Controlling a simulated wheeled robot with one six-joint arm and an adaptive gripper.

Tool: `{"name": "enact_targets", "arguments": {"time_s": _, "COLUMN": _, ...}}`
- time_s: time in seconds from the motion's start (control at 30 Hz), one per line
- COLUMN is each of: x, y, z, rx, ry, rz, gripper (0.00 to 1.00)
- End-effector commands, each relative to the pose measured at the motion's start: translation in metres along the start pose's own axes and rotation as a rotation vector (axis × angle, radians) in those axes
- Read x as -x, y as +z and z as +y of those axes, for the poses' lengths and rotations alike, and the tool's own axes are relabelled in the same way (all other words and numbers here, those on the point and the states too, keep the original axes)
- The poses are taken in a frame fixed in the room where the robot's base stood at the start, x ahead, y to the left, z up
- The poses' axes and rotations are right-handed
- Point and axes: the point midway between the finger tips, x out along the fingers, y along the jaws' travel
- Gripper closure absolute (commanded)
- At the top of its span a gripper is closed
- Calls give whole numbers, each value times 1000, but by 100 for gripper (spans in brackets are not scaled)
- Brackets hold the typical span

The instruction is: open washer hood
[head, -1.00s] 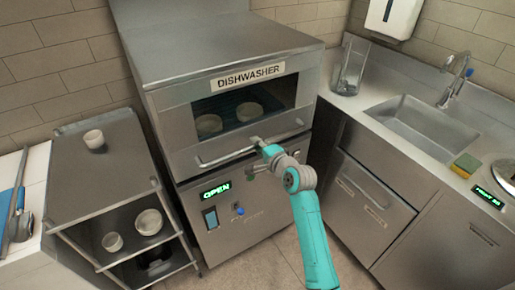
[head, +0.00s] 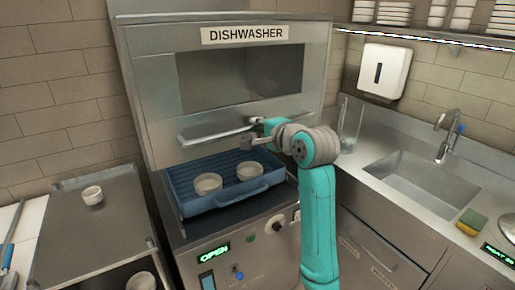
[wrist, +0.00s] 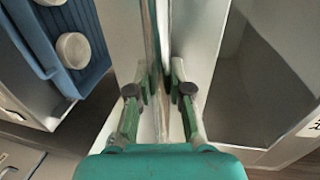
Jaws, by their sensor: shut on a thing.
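The washer hood (head: 151,105) is a steel cover with a window and a DISHWASHER label. It is raised, with a gap under its lower edge. Its bar handle (head: 205,135) runs along the lower front. My gripper (head: 260,128) is shut on the right part of the handle. In the wrist view my gripper (wrist: 160,78) has its fingers on both sides of the bar (wrist: 163,120). The blue rack (head: 190,206) under the hood holds two bowls (head: 208,184), (head: 250,171). The rack also shows in the wrist view (wrist: 88,83).
The lit OPEN panel (head: 214,253) is on the washer front. A steel cart (head: 105,225) with a cup (head: 92,195) stands at left. The sink (head: 415,180), a clear jug (head: 350,125) and a sponge (head: 471,222) are at right. A shelf of stacked dishes is above.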

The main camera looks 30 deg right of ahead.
Motion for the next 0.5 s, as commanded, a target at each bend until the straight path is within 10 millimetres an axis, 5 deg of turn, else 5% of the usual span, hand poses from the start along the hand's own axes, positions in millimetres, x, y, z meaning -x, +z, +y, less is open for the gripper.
{"name": "enact_targets", "arguments": {"time_s": 0.2, "x": 4, "y": 0, "z": -21, "rx": 0, "ry": -2, "rz": 0, "gripper": 100}}
{"name": "enact_targets", "arguments": {"time_s": 0.5, "x": 4, "y": 0, "z": -24, "rx": 0, "ry": -1, "rz": 0, "gripper": 100}}
